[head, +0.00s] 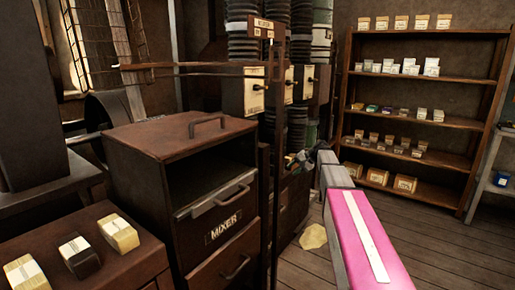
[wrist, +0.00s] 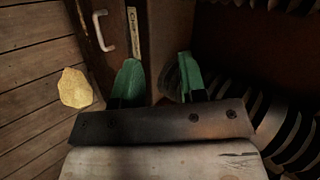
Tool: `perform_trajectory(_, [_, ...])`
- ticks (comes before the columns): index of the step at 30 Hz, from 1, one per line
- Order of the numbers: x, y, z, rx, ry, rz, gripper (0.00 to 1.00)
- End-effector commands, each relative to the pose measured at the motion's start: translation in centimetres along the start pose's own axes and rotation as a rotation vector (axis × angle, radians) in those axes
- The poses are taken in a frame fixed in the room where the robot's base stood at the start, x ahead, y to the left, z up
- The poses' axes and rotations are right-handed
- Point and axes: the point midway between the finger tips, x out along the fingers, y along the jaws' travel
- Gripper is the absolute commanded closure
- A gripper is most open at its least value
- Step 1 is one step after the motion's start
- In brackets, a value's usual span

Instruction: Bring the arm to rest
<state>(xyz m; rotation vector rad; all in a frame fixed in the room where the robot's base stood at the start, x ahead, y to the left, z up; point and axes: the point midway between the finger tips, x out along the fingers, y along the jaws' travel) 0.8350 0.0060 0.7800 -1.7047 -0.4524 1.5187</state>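My arm (head: 365,240) reaches forward from the lower right of the head view, with a pink link nearest the camera. Its far end is beside the dark uprights right of the mixer cabinet (head: 180,150). My gripper (wrist: 158,80) shows in the wrist view as two green fingers spread apart with nothing between them. A dark cabinet front with a pale handle (wrist: 104,32) lies beyond the left finger. In the head view the fingers are too small to make out clearly.
A yellowish flat piece (head: 313,238) lies on the plank floor; it also shows in the wrist view (wrist: 75,88). Dark ribbed columns (head: 243,35) stand behind the uprights. Shelves (head: 425,80) with small boxes stand at the back right. Floor right of my arm is clear.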

Motion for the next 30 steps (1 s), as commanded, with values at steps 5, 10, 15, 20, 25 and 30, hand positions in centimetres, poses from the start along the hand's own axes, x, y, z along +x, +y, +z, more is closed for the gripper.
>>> perform_trajectory(5, [4.2,7.4,9.6,-0.042,-0.011,0.214,0.62])
perform_trajectory(10, [6.4,14.1,18.3,-0.111,-0.031,0.432,0.62])
perform_trajectory(15, [6.6,19.8,26.7,-0.206,-0.064,0.643,0.62])
perform_trajectory(20, [5.9,23.0,31.6,-0.284,-0.090,0.781,0.62])
perform_trajectory(25, [5.5,24.2,33.1,-0.321,-0.101,0.839,0.62])
perform_trajectory(30, [5.6,24.2,33.0,-0.323,-0.101,0.842,0.62])
